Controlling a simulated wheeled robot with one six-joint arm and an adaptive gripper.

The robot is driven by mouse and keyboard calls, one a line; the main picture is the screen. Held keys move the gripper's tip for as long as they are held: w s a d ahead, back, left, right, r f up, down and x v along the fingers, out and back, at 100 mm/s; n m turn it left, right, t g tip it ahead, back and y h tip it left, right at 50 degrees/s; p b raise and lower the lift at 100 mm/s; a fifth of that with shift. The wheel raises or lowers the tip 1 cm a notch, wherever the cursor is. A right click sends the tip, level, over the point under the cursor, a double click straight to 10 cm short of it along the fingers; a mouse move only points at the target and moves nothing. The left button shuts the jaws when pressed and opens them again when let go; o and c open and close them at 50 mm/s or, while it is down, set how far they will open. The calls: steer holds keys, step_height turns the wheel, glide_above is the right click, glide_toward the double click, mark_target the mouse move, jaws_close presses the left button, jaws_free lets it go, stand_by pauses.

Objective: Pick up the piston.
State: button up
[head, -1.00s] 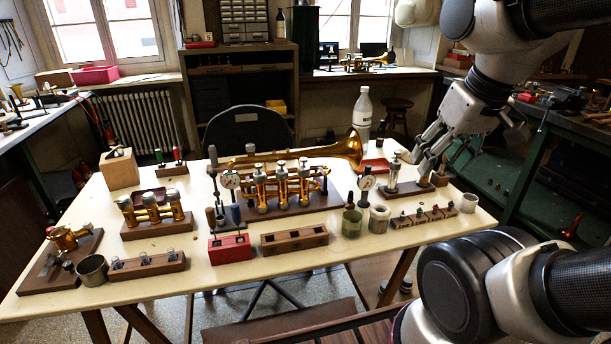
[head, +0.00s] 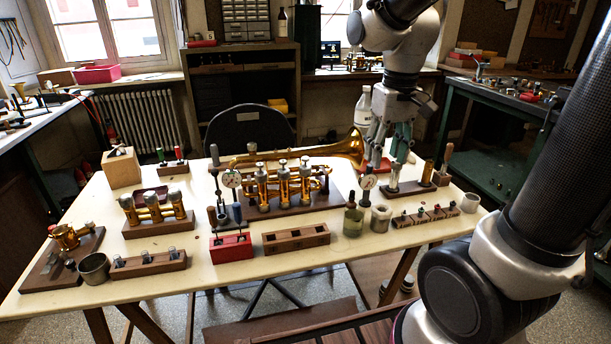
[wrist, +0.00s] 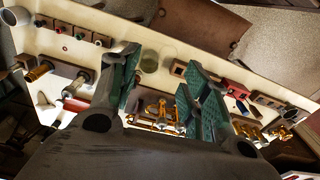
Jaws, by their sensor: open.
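My gripper (head: 389,153) is open and empty, pointing down above the back right of the table. In the wrist view its two green-padded fingers (wrist: 160,72) stand wide apart with nothing between them. A slim silver upright piece (head: 395,174), which looks like the piston, stands on a small wooden base (head: 411,188) just below the fingers in the head view. It seems to show in the wrist view (wrist: 76,88), left of the fingers. I cannot tell the piston for certain, since small silver parts also sit in a wooden block (head: 148,264) at front left.
A brass horn (head: 345,150) and its valve block (head: 285,187) lie left of my gripper. A gold cylinder (head: 428,171) shares the wooden base. A white bottle (head: 363,106) stands behind. Two dial gauges, a jar (head: 353,222) and a slotted block (head: 296,239) stand nearer the front.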

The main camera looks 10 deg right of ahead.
steer(key=w+a+f+m+g, duration=0.1)
steer(key=w+a+f+m, duration=0.3)
steer(key=w, duration=0.7)
steer(key=w+a+f+m+g, duration=0.1)
steer(key=w+a+f+m, duration=0.3)
steer(key=w, duration=0.6)
steer(key=r+m+t, duration=0.1)
steer(key=m, duration=0.4)
glide_above(306, 157)
steer(key=shift+w+a+r, duration=0.1)
steer(key=shift+r, duration=0.05)
steer(key=shift+r+m, duration=0.15)
steer(key=shift+m, duration=1.45)
steer(key=shift+f, duration=0.5)
step_height(306, 157, down, 7)
steer(key=shift+r, duration=0.1)
jaws_close()
